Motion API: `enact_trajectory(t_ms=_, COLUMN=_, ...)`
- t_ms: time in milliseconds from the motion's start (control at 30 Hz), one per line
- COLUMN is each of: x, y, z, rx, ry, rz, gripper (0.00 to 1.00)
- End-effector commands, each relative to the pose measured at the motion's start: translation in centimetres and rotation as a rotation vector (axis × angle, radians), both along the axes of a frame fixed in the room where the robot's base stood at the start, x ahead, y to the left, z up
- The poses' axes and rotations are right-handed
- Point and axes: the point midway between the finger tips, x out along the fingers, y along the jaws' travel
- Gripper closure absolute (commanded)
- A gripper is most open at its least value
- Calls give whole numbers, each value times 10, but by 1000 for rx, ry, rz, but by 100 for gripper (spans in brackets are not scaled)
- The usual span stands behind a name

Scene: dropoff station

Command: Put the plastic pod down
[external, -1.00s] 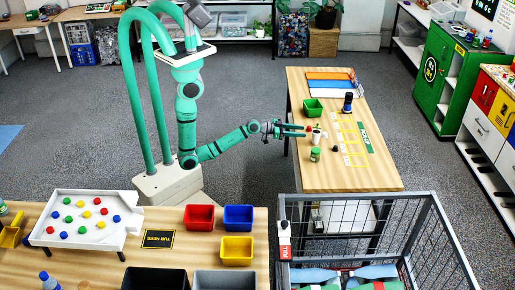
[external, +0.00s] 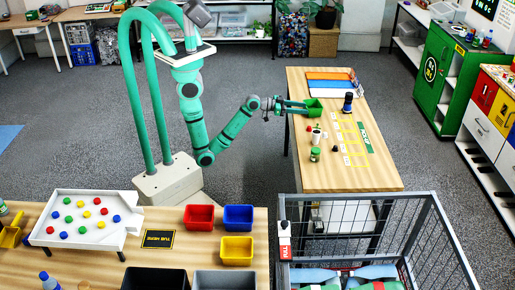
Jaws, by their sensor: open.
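My gripper (external: 297,106) is open at the left edge of the wooden side table, with its fingertips beside or over the near side of a small green bin (external: 315,108). Whether they touch the bin is too small to tell. No plastic pod can be made out for sure, and none is visible between the fingers. Small items on the table are a red one (external: 309,128) and a dark one (external: 335,149), too small to name. The inside of the green bin is not clear.
On the side table (external: 370,180) stand a white cup (external: 317,137), a green-topped jar (external: 315,155) and a dark bottle (external: 347,103). Yellow outlined squares run along its middle. The table's front end is clear. A wire cart (external: 435,215) stands close in front.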

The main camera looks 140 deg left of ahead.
Motion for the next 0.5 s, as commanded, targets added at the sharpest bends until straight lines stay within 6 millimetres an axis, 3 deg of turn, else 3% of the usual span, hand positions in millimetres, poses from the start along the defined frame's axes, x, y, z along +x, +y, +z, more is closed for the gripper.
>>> enact_trajectory(t_ms=500, x=14, y=87, z=-14, rx=-144, ry=213, rz=181, gripper=56)
